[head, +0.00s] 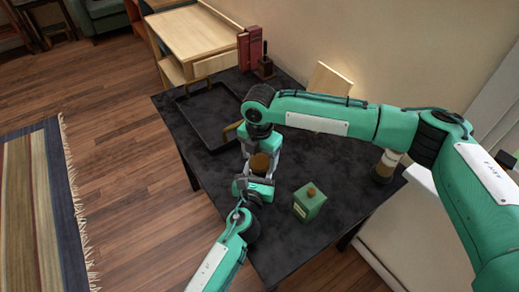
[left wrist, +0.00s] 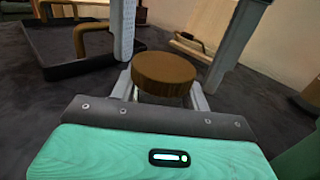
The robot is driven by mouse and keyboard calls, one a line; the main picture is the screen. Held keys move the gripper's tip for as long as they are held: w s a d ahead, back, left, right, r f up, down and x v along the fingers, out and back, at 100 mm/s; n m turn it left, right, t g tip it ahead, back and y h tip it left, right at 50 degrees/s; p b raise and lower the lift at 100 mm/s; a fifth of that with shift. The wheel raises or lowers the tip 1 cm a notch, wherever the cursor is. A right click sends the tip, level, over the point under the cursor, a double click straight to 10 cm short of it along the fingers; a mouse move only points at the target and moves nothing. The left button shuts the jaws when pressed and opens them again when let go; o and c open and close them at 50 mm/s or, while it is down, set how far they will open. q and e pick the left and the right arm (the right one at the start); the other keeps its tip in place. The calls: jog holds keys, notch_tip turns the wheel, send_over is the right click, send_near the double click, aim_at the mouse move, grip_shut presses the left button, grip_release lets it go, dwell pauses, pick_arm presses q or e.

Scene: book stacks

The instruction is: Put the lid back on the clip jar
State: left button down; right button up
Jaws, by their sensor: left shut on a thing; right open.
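A round brown lid-like disc (head: 260,163) sits between my two grippers near the table's front left. It shows large in the left wrist view (left wrist: 164,73). My left gripper (left wrist: 160,97) is shut just under the disc; what it grips is mostly hidden, and I cannot tell whether the disc rests on a jar there. My right gripper (head: 263,150) reaches down over it, open, with its grey fingers apart on either side of the disc. A second jar-like thing (head: 384,166), pale above and brown below, stands at the table's right, partly behind my right arm.
A green box-shaped canister (head: 309,204) with a wooden knob stands right of my grippers. A black tray (head: 196,122) with tan handles lies at the left. Red books (head: 250,47) and a pale board (head: 330,83) stand at the back. Dark tabletop (head: 300,245) is clear in front.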

jog(key=shift+f, duration=0.1)
jog(key=c, duration=1)
jog(key=shift+o, duration=0.2)
jog(key=m, duration=0.8)
jog(key=shift+m, duration=0.4)
jog(key=o, duration=1.1)
jog(key=shift+c, duration=0.2)
